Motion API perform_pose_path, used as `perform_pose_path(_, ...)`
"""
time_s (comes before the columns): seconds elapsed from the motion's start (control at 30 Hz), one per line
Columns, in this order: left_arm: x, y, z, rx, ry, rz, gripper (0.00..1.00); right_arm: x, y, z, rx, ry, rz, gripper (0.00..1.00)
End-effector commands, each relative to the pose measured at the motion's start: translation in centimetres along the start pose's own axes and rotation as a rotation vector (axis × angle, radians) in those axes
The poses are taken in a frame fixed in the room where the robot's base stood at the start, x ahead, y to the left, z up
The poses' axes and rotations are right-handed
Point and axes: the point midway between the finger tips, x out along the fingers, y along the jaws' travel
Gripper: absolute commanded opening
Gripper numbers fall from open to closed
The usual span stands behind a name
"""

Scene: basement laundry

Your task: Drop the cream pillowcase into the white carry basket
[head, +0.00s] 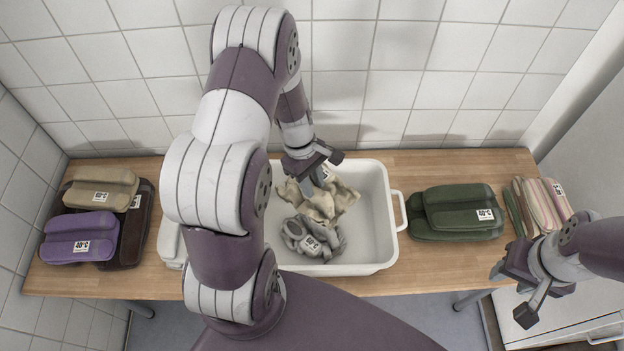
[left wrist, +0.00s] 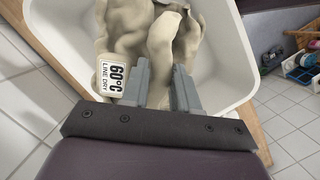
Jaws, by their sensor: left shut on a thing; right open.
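The white carry basket (head: 382,220) stands on the wooden table, its right handle showing. It also fills much of the left wrist view (left wrist: 236,62). The crumpled cream pillowcase (head: 322,207) is inside the basket's outline, beside and partly over a grey crumpled cloth (head: 313,240). My left gripper (head: 312,178) is over the basket, shut on the pillowcase. In the left wrist view the pillowcase (left wrist: 130,28) hangs at the fingers, with a "60°C LINE DRY" tag. I cannot tell whether it rests on the basket floor. My right gripper (head: 512,293) is open and empty near the table's front right.
Folded purple (head: 80,239), tan (head: 100,188) and dark brown (head: 132,232) cloths lie at the left. Folded green cloths (head: 452,212) and a striped bundle (head: 545,200) lie at the right. My left arm hides the basket's left part. A tiled wall stands behind.

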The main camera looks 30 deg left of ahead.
Motion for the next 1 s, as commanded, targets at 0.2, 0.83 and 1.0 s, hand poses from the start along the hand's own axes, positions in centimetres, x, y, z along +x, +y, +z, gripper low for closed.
perform_pose_path(0.2, -0.1, 0.0, 0.0, 0.001, 0.000, 0.000, 0.00, -0.1, 0.0, 0.0, 0.000, 0.001, 0.000, 0.43)
perform_pose_path(0.83, -4.8, 0.1, -0.1, 0.002, 0.004, 0.007, 0.59, 0.9, 0.0, 0.1, 0.000, 0.001, 0.000, 0.43)
perform_pose_path(1.0, -9.3, 0.1, -0.2, 0.001, 0.003, 0.005, 0.59, 1.6, 0.0, 0.2, 0.000, 0.001, 0.000, 0.43)
